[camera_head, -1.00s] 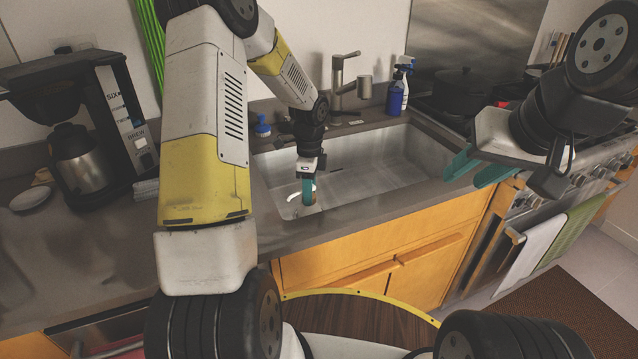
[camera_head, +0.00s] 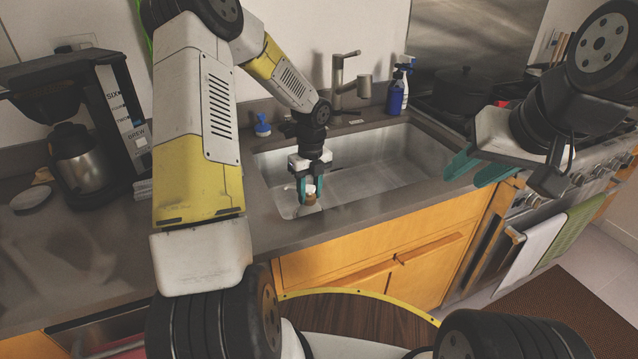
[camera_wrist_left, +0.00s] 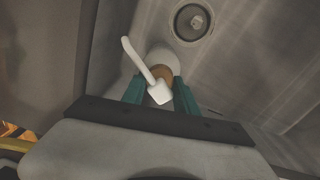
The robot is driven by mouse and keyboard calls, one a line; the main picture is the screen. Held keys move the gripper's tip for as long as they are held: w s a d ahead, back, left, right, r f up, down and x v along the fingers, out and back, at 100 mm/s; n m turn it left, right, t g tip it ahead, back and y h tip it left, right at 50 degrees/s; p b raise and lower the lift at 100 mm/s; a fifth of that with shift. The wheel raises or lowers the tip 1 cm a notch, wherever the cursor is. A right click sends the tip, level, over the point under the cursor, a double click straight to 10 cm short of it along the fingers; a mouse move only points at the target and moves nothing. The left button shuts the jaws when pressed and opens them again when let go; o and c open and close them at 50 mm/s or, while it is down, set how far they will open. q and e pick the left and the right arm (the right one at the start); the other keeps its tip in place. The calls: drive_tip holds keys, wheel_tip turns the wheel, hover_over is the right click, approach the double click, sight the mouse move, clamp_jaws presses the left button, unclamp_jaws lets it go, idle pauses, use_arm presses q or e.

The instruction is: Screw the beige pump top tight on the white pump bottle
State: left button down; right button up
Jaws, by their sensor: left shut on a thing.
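My left gripper (camera_head: 310,192) points down at the left end of the sink. Its teal fingers are shut on the beige pump top (camera_wrist_left: 161,74), which has a tan collar and a white head with a long spout. The collar also shows between the fingertips in the head view (camera_head: 311,199). In the left wrist view the white pump bottle (camera_wrist_left: 163,57) shows just beyond the collar, in line with it. I cannot tell how tightly they fit. The bottle is mostly hidden in the head view. My right gripper (camera_head: 465,179) is open and empty over the counter's right end.
The metal sink (camera_head: 375,165) has a faucet (camera_head: 340,85) behind it and a drain (camera_wrist_left: 194,21) in its floor. A blue spray bottle (camera_head: 396,92) stands behind the sink at right. A coffee maker (camera_head: 85,130) stands at left. Most of the basin is clear.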

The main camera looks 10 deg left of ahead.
idle(0.3)
use_arm(q)
drive_tip(key=m, duration=0.6)
drive_tip(key=shift+f, duration=0.2)
drive_tip(key=c, duration=0.9)
unclamp_jaws()
drive_tip(key=shift+o, duration=0.2)
drive_tip(key=shift+r, duration=0.1)
